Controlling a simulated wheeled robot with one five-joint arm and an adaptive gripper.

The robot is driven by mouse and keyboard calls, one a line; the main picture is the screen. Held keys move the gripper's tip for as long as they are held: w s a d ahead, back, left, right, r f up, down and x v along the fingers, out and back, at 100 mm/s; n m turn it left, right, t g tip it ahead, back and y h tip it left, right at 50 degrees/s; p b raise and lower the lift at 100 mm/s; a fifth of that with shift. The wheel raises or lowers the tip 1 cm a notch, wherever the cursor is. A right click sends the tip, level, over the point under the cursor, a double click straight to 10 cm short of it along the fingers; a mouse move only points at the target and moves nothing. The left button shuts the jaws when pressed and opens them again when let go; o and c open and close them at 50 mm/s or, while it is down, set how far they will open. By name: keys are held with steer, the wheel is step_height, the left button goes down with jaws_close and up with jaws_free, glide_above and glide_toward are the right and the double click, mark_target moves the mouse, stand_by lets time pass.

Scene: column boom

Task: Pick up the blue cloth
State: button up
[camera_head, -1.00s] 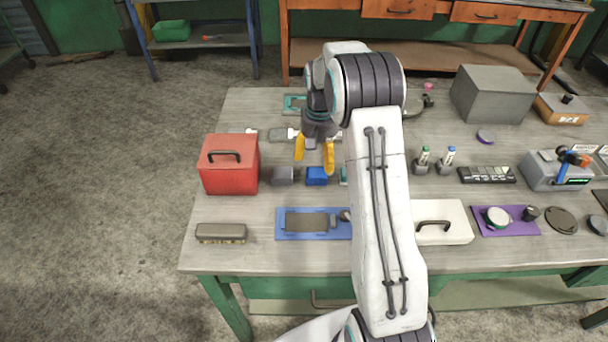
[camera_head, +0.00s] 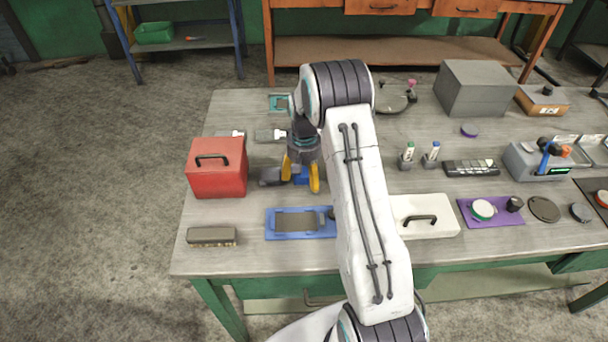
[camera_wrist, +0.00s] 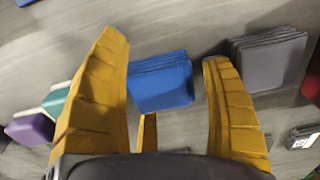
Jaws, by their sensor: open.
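The blue cloth (camera_wrist: 160,83) is a small folded stack lying on the workbench.
A folded grey cloth (camera_wrist: 270,58) lies beside the blue one; teal (camera_wrist: 57,103) and purple (camera_wrist: 30,128) cloths lie on the other side. A red toolbox (camera_head: 217,168) stands left. A blue tray (camera_head: 272,222) lies in front of my gripper.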

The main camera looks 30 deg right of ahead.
mark_target(304, 172)
steer(key=c, duration=1.1)
steer(key=shift+r, duration=0.1)
steer(key=shift+r, duration=0.55)
step_height(304, 172, up, 2)
steer(key=shift+w+r+b, duration=0.1)
steer(key=shift+r+b, duration=0.1)
steer(key=shift+b, duration=0.2)
steer(key=d+r, duration=0.2)
steer(key=d, duration=0.2)
steer(key=d+r, duration=0.3)
steer(key=s+d+r, duration=0.1)
steer(key=d+r, duration=0.1)
steer(key=d, duration=0.2)
steer(key=shift+d+r+b, duration=0.15)
steer(key=shift+d+b, duration=0.15)
steer(key=shift+b, duration=0.1)
